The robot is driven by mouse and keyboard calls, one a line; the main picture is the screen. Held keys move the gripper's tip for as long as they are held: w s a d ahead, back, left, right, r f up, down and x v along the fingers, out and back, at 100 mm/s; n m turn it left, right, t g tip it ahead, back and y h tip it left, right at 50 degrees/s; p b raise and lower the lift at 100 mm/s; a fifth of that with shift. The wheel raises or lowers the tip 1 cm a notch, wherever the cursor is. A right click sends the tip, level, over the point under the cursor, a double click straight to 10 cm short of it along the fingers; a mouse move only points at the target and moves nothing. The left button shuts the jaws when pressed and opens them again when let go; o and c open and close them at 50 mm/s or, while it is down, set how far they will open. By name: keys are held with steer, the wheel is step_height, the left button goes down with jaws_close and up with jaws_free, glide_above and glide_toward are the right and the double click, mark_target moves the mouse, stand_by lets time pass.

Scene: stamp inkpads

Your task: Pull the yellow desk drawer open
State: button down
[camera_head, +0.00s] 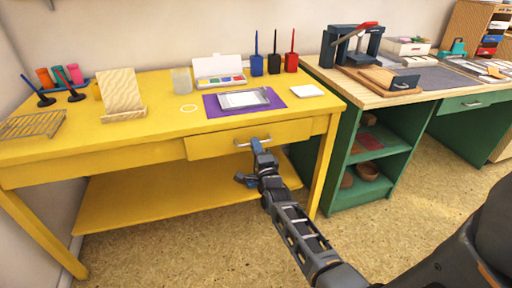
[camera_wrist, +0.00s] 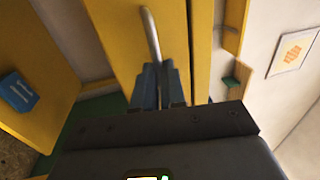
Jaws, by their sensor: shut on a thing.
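The yellow desk drawer (camera_head: 211,143) sits in the front of the yellow desk, below its top. Its front stands slightly forward of the desk's front, but I cannot tell exactly how far it is out. A silver bar handle (camera_head: 243,143) is fixed across the drawer front. My gripper (camera_head: 258,145) is at the right part of this handle, with its fingers shut on the bar. In the wrist view, the blue-grey fingers (camera_wrist: 158,85) close around the lower end of the handle (camera_wrist: 150,32), and the yellow drawer front (camera_wrist: 118,40) is behind it.
The yellow desk (camera_head: 150,122) bears a purple mat (camera_head: 214,107) with a tray, a paint box (camera_head: 219,72), several stamps and a wooden stand (camera_head: 122,93). A yellow lower shelf (camera_head: 150,205) is below. A green workbench (camera_head: 345,165) stands close on the right. Floor in front is clear.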

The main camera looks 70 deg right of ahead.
stand_by(0.3)
steer(key=r+p+v, duration=0.2)
steer(key=p+v, duration=0.1)
steer(key=v, duration=1)
steer(key=r+p+v, duration=0.3)
steer(key=v, duration=1)
steer(key=shift+s+a, duration=0.3)
steer(key=shift+s, duration=0.05)
steer(key=shift+f, duration=0.1)
steer(key=c, duration=1.2)
jaws_free()
steer(key=shift+v, duration=3.95)
steer(key=s+a+r+n+y+p, duration=0.1)
steer(key=s+a+r+n+y, duration=0.1)
steer(key=a+r+n+y, duration=0.3)
steer(key=s+a+r+n+t+y+p, duration=0.1)
steer(key=a+r+n+y, duration=0.4)
steer(key=r+n, duration=0.6)
steer(key=s+a+r+n+y+p, duration=0.3)
steer(key=a+r+n+y, duration=0.2)
steer(key=r+n, duration=0.3)
steer(key=shift+s+a+r+n+t, duration=0.1)
steer(key=shift+a+n+t, duration=0.15)
steer(key=shift+n, duration=0.7)
steer(key=shift+s+a+r+n+t, duration=0.15)
steer(key=shift+a+n, duration=0.2)
steer(key=shift+n, duration=0.6)
